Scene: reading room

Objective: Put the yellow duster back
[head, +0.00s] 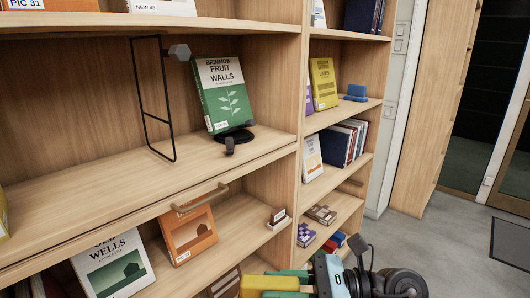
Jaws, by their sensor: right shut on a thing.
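My right gripper (285,284) is at the bottom edge of the head view, in front of the lower shelves. Its green fingers are shut on a yellow block-like thing, which looks like the yellow duster (257,284). The duster sticks out to the left of the fingers, and its lower part is cut off by the picture edge. My left gripper is not in view.
A green book (225,97) stands on a black stand on the middle shelf (95,208), beside a black wire frame (135,95). Bare wood lies left and front. An orange book (189,232) and other books fill lower shelves. Open floor (440,250) is right.

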